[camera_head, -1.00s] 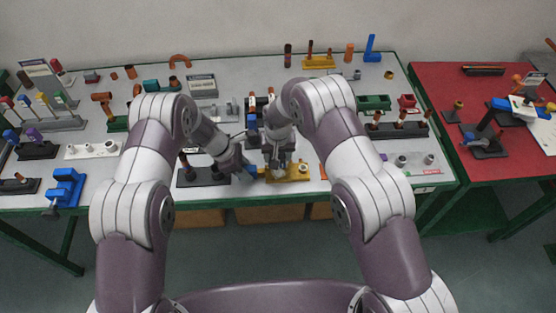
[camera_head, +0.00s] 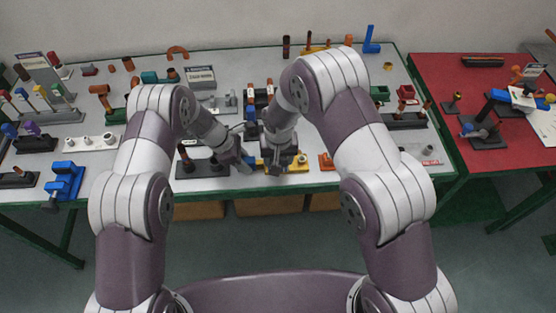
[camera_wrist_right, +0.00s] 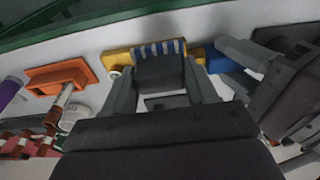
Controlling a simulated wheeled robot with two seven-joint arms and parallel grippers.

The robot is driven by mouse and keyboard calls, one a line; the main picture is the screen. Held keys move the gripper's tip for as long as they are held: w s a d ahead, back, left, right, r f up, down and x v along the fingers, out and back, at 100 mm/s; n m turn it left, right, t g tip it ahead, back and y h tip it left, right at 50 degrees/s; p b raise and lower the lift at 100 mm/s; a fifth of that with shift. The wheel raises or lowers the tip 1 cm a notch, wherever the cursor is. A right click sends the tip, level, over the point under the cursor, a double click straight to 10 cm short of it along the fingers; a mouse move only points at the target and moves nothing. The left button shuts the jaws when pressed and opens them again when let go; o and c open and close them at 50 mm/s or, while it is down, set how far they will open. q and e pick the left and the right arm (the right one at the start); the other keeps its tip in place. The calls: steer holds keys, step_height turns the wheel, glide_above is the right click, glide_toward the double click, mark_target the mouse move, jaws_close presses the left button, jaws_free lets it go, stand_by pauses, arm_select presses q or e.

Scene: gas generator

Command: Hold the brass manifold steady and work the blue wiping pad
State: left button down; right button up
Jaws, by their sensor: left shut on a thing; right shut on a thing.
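The yellow brass manifold (camera_head: 295,166) lies near the table's front edge and also shows in the right wrist view (camera_wrist_right: 118,57). A blue end piece (camera_wrist_right: 225,62) adjoins its side. My left gripper (camera_head: 243,163) is shut at this blue end. My right gripper (camera_head: 277,168) is over the manifold. It is shut on a dark block with a blue ribbed edge, which looks like the blue wiping pad (camera_wrist_right: 158,48). The ribs are against or just above the yellow body; contact cannot be told. My grippers and forearms hide much of the manifold.
An orange block (camera_head: 326,161) stands just right of the manifold. A dark fixture (camera_head: 200,170) stands to its left. The table's green front edge (camera_wrist_right: 110,14) runs close by. Several fixtures crowd the back of the table. A red table (camera_head: 430,75) adjoins on the right.

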steer(key=shift+r, duration=2.35)
arm_select(q)
steer(key=c, duration=0.7)
jaws_free()
steer(key=v, duration=1.2)
